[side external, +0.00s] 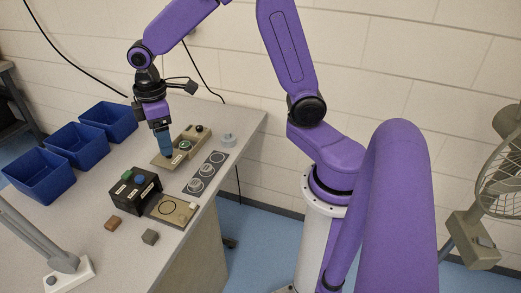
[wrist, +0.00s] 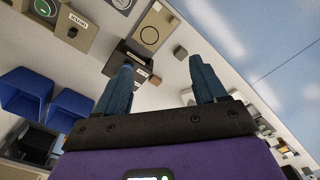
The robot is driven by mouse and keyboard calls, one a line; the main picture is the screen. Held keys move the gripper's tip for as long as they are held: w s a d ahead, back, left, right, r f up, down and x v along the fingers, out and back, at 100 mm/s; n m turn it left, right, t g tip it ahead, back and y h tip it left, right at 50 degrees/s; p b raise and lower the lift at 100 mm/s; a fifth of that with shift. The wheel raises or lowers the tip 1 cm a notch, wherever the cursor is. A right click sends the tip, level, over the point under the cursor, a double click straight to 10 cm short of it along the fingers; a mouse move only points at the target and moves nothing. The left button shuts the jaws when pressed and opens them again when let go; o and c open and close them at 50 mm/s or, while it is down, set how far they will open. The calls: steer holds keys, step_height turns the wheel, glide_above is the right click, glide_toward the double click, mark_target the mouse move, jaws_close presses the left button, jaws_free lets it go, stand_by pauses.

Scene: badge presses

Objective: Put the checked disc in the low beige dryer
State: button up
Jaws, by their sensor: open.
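The low beige dryer (side external: 166,160) lies flat towards the back of the table, with a round green-rimmed piece on its top and dark knobs at its far end. In the wrist view a labelled beige unit (wrist: 78,38) with a green round piece (wrist: 44,8) is cut off at upper left. My gripper (side external: 165,153) points down over the dryer's near left end; the height between them is unclear. In the wrist view my gripper (wrist: 160,72) has its fingers apart with nothing between them. No checked pattern can be made out, so I cannot tell which disc is checked.
A dark strip (side external: 193,192) with several round places lies right of the dryer. In front stand a black box (side external: 128,203) with green and blue tops and a beige plate (side external: 158,217) with a ring.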

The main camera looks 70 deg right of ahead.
steer(key=s+r+n, duration=0.2)
steer(key=s, duration=2.3)
steer(key=shift+d+n, duration=0.35)
steer(key=shift+n, duration=0.05)
steer(key=shift+w, duration=0.1)
